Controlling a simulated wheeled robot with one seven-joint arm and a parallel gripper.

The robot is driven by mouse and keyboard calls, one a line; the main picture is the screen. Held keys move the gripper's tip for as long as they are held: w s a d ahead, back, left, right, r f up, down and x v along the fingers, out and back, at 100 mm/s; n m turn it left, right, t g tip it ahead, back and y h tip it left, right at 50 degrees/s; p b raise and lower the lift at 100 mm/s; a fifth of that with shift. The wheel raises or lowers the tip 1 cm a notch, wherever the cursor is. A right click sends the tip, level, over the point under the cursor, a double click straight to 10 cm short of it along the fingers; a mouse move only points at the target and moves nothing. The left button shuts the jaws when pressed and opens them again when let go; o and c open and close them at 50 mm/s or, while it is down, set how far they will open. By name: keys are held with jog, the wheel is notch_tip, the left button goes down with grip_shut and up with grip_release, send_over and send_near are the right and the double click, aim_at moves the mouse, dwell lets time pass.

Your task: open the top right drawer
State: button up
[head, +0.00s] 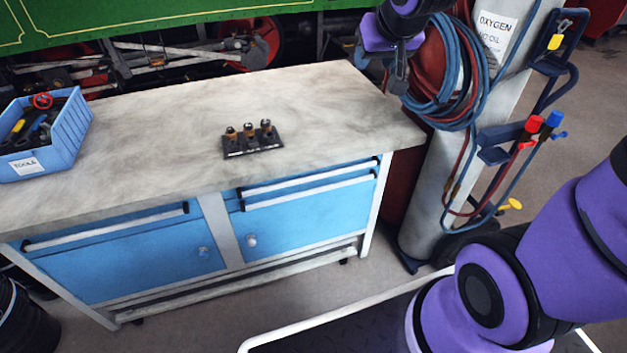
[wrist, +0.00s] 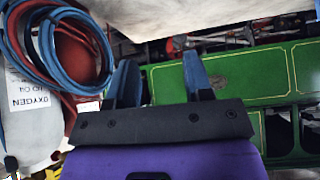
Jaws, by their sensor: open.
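The workbench (head: 190,110) has blue fronts below a worn pale top. At the upper right of its front is the top right drawer (head: 310,177), a narrow blue front with a long pale handle bar. It looks shut. A second similar bar runs just below it. My gripper (head: 388,72) is above the bench's far right corner, in front of the hoses and well away from the drawer. In the wrist view my gripper (wrist: 161,82) has its two fingers spread apart with nothing between them. The drawer does not show in the wrist view.
A gas cylinder (head: 433,190) with coiled hoses (head: 447,75) stands close right of the bench. On the bench are a blue tool bin (head: 60,140) and a dark holder (head: 253,146) with several small pieces. A green locomotive (head: 130,12) is behind. Floor (head: 205,320) before the bench is partly clear.

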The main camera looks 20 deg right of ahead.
jog(key=w+f+m+t+y, duration=0.1)
jog(key=w+f+t+y, duration=0.1)
jog(key=w+f, duration=1)
jog(key=w+a+f+m+t+y, duration=0.1)
jog(key=f+m, duration=0.1)
jog(key=f, duration=0.6)
jog(key=w+a+f+m+t+y, duration=0.1)
jog(key=w+a+f+m+t, duration=0.1)
jog(key=f, duration=0.7)
jog(key=w+a+f+m+t+y, duration=0.1)
jog(key=w+f+m, duration=0.1)
jog(key=f, duration=0.7)
jog(key=shift+a+f+m+t, duration=0.25)
jog(key=shift+a+m+t, duration=0.15)
jog(key=shift+m, duration=0.2)
jog(key=m+t+h, duration=0.4)
jog(key=m, duration=0.5)
send_near(313, 179)
jog(key=w, duration=0.9)
jog(key=shift+w+r, duration=0.15)
jog(key=shift+w, duration=0.25)
grip_shut()
